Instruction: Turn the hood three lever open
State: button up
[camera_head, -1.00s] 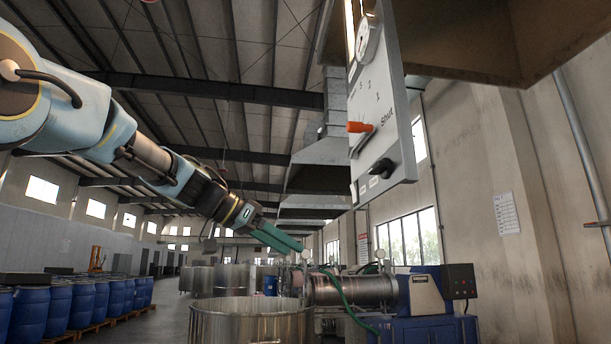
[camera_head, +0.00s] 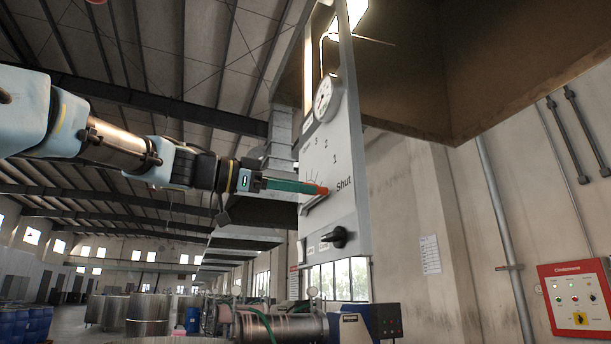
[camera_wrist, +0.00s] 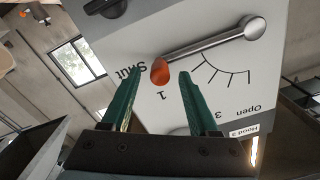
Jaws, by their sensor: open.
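The hood three lever is a metal bar (camera_wrist: 215,38) with an orange tip (camera_head: 322,190), on a light grey panel (camera_head: 345,200) marked Shut, 1, 2, 3 and Open. The wrist view shows it upside down, with a "Hood 3" label (camera_wrist: 244,131). The orange tip (camera_wrist: 160,72) lies near "Shut" and "1", and the bar's round pivot end is to the right. My gripper (camera_wrist: 156,75) is open, its green fingers on either side of the orange tip. In the head view my gripper (camera_head: 292,186) meets the tip from the left; contact cannot be told.
A dark knob (camera_head: 336,237) sits below the lever, and a round gauge (camera_head: 326,98) above it. The brown hood (camera_head: 410,80) overhangs to the right. A red control box (camera_head: 578,298) hangs on the right wall. Steel vats (camera_head: 148,312) stand on the floor below.

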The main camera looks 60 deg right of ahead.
jog(key=shift+p+x, duration=0.35)
jog(key=shift+x, duration=0.75)
grip_shut()
dwell(0.7)
